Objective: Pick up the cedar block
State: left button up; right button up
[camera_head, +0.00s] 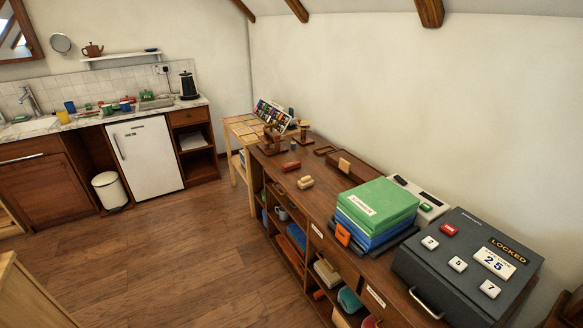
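I cannot tell for sure which thing is the cedar block. A small pale tan block-like thing (305,182) lies on the long wooden sideboard (318,197), near its front edge. Another small light-brown block (344,165) sits farther back, at a dark wooden tray-like piece. A small red thing (291,166) lies on the same top, to the left of the pale one. Neither of my grippers shows in the head view.
A green and blue stack (378,203) and a dark grey box (465,268) marked LOCKED cover the sideboard's nearer part. Wooden stands (271,138) occupy its far end. A white fridge (145,157) and a bin (110,190) stand across the room. The middle floor is clear.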

aim_at(286, 166)
jog(key=i+j+z, duration=0.1)
jog(key=z, duration=0.4)
jog(key=i+j+z, duration=0.1)
jog(key=z, duration=0.4)
jog(key=i+j+z, duration=0.25)
jog(key=j, duration=0.35)
jog(key=i+j+z, duration=0.2)
jog(key=j, duration=0.45)
jog(key=j+z, duration=0.25)
jog(key=j, duration=0.45)
jog(key=i+j+z, duration=0.1)
jog(key=j+z, duration=0.15)
jog(key=j, duration=0.45)
